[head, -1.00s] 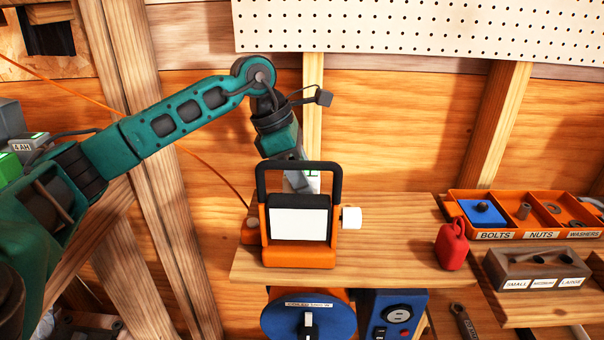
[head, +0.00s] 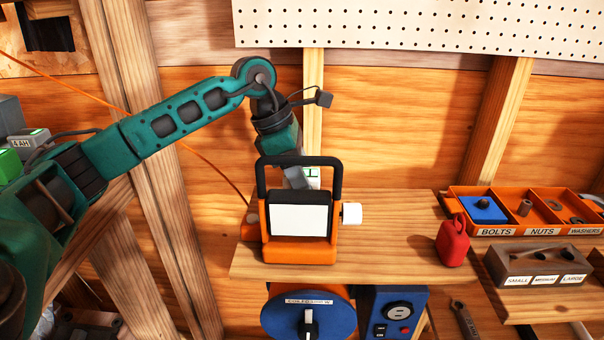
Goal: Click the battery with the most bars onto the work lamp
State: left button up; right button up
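The work lamp (head: 300,250) stands upright on the wooden shelf, orange with a black handle, a white panel in front and a white knob on its right side. My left gripper (head: 297,180) reaches down behind the lamp's handle; its fingertips are hidden by the lamp. A pale block with a dark mark and a green edge (head: 313,177), perhaps a battery, shows at the gripper inside the handle opening. I cannot tell whether it touches the lamp. Another grey battery labelled 4 AH (head: 30,138) is at the far left edge, partly behind my arm. My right gripper is not in view.
An orange tray (head: 495,232) marked bolts, nuts and washers and a brown size block (head: 537,268) are further right. A blue cord reel (head: 308,318) and blue socket box (head: 395,312) are below the shelf.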

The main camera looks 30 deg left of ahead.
pick_arm(q)
jog(key=shift+f, duration=0.2)
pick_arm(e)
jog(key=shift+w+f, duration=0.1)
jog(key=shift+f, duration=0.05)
pick_arm(q)
jog(key=o, duration=1.2)
jog(key=shift+o, duration=0.2)
jog(key=v, duration=0.6)
jog(key=shift+r+p, duration=0.3)
jog(key=shift+p, duration=0.1)
jog(key=v, duration=0.6)
jog(key=shift+r+p, duration=0.2)
jog(key=shift+p, duration=0.25)
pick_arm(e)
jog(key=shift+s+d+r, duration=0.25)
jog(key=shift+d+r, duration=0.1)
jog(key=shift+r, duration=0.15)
pick_arm(q)
jog(key=shift+s+a, duration=0.1)
jog(key=shift+s, duration=0.05)
